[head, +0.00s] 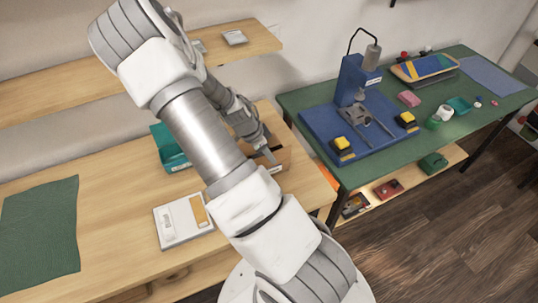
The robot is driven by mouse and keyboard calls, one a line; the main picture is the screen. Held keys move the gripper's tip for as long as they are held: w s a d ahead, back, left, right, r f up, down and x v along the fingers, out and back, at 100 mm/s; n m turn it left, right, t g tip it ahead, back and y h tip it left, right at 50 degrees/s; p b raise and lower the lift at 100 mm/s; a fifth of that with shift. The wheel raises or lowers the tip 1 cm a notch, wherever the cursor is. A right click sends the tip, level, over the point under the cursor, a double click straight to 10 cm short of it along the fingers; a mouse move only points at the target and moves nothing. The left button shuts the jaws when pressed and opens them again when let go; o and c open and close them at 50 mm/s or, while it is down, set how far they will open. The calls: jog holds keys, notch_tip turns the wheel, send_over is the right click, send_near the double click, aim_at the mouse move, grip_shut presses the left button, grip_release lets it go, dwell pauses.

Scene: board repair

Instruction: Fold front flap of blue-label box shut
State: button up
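A brown box (282,158) stands on the wooden table, just right of my forearm, and is mostly hidden behind my arm. Its label colour and its flaps cannot be made out. My gripper (269,156) points down at this box, with a finger at or just over it. Whether it touches the box, and whether its fingers are open or shut, cannot be told. A teal open box (172,156) with a small pale label stands to the left, partly behind my arm.
A green mat (40,235) covers the left; bare wood lies between. A shelf (50,97) runs along the wall. A green workbench (330,95) with a blue fixture stands right.

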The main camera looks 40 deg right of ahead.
jog(key=shift+d+f, duration=0.1)
jog(key=shift+f, duration=0.2)
grip_shut()
dwell(1.3)
